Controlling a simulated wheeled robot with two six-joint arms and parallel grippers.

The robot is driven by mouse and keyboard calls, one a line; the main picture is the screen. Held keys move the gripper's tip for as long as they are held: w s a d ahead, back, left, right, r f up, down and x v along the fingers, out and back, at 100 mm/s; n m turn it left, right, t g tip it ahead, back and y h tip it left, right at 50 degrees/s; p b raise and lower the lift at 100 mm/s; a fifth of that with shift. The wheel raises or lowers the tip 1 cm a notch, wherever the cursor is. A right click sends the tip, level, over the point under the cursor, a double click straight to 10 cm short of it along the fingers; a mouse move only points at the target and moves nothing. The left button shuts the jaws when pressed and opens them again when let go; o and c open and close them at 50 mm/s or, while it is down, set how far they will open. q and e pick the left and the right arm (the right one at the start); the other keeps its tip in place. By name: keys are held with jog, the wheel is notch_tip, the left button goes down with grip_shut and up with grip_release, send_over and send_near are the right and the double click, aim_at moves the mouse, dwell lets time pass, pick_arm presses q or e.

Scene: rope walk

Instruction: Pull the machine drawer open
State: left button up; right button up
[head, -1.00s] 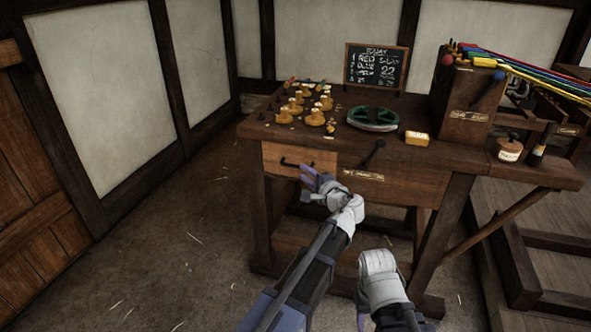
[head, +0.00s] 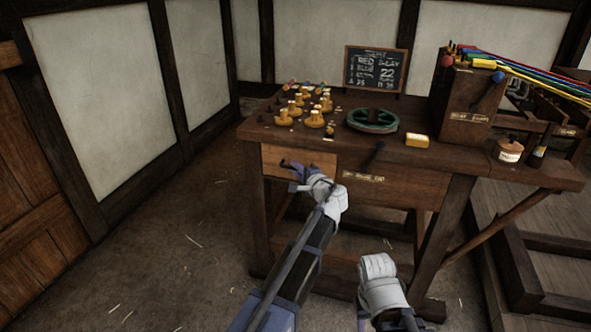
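The machine drawer (head: 312,158) is a lighter wooden front under the left part of the bench top. It looks flush with the bench frame. The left gripper's fingers look spread, one near the handle and one lower. I cannot tell whether they touch the handle. My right arm is low in the picture, in front of the bench and away from the drawer.
The bench top (head: 270,132) bears several yellow bobbins (head: 314,118), a green reel (head: 372,120), a yellow block (head: 417,140) and a chalkboard (head: 376,70). A dark lever (head: 375,157) sticks out right of the drawer. The floor left of the bench is clear.

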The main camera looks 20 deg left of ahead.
pick_arm(q)
grip_shut()
dwell(1.0)
